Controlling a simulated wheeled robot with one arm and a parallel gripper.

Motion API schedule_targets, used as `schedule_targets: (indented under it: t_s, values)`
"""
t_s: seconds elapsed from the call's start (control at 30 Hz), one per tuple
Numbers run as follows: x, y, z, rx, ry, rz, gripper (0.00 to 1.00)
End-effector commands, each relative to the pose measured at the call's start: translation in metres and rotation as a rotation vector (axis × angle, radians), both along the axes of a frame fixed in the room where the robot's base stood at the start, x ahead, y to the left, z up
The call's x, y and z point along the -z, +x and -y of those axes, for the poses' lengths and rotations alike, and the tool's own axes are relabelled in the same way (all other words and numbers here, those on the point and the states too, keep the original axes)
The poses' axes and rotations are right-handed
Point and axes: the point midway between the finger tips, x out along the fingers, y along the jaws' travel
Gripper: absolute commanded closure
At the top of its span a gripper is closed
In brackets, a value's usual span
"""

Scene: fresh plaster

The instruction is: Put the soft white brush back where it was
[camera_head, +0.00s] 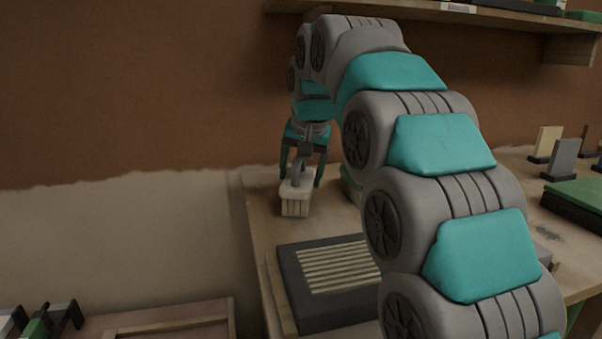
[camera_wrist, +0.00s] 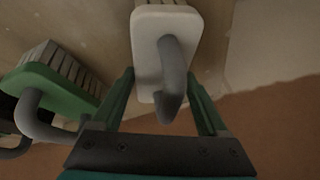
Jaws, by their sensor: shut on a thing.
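The soft white brush (camera_head: 296,193) has a pale block, cream bristles and a grey curved handle. My gripper (camera_head: 302,181) is shut on it near the back left of the wooden workbench. In the wrist view, the white brush (camera_wrist: 150,25) lies between the green fingers of my gripper (camera_wrist: 161,78), handle toward the camera. The bristles point down toward the bench; I cannot tell whether they touch it. A green brush (camera_wrist: 50,88) with pale bristles and a grey handle stands close beside it, apart from it. In the head view, my arm hides most of that area.
A dark block with a ribbed pale top (camera_head: 318,300) lies on the workbench (camera_head: 268,228) in front of the brush. A shelf (camera_head: 420,10) hangs above. Upright blocks (camera_head: 562,158) and a green-topped box (camera_head: 580,198) stand at the right. A lower wooden frame (camera_head: 165,318) lies at the left.

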Motion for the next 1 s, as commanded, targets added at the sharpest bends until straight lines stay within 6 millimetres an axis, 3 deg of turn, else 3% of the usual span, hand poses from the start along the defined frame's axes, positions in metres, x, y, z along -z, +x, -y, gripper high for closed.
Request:
schedule_targets:
  t_s: [0.2,0.23,0.43,0.8,1.0]
  values:
    - [0.003,0.0,0.0,0.0,0.0,-0.001,0.76]
    - [0.003,0.0,0.0,0.0,0.0,-0.001,0.22]
    - [0.002,0.0,0.0,0.0,0.0,-0.001,0.0]
    - [-0.004,-0.001,0.001,0.0,0.0,0.001,0.0]
    - [-0.028,-0.011,0.004,0.001,0.002,0.005,0.0]
